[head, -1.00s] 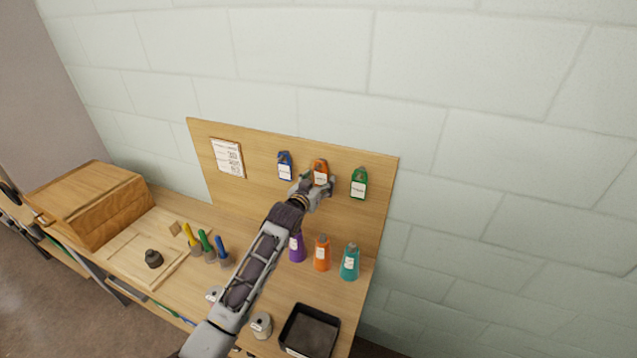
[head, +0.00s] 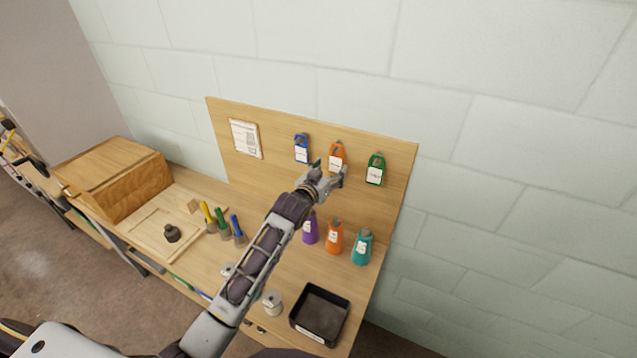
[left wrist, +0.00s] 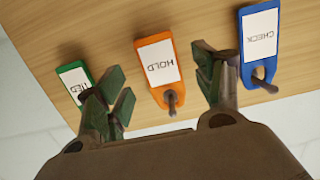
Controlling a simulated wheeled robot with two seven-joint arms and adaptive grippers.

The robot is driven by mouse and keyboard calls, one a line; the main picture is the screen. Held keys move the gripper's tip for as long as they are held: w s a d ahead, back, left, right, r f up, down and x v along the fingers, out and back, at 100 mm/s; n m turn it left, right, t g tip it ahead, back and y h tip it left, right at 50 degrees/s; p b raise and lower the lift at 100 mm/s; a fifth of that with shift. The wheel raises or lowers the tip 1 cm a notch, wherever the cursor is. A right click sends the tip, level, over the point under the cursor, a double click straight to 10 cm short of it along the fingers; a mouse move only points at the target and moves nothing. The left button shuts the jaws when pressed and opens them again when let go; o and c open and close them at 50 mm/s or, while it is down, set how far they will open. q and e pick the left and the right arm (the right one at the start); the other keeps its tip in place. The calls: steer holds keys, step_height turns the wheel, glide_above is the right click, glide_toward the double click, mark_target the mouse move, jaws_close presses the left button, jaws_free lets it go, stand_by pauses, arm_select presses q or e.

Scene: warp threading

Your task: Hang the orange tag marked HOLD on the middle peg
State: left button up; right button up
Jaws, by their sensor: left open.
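The orange tag marked HOLD (head: 337,161) hangs on the middle peg of the upright wooden board, between a blue tag and a green one. In the left wrist view the tag (left wrist: 158,66) shows upside down, with the peg (left wrist: 172,101) sticking out through its hole. My left gripper (head: 330,172) is open just in front of and below the tag. In the left wrist view its two fingers (left wrist: 163,80) stand apart on either side of the tag, with visible gaps and nothing gripped. My right gripper is not in view.
The blue CHECK tag (head: 302,150) and green tag (head: 376,171) hang close on either side. Below stand purple, orange (head: 335,240) and teal cones. A black tray (head: 320,314) sits at the bench front. A wooden box (head: 115,180) is at left.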

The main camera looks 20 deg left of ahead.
arm_select(q)
steer(key=v, duration=0.7)
steer(key=shift+s, duration=0.25)
steer(key=shift+r, duration=0.1)
stand_by(0.5)
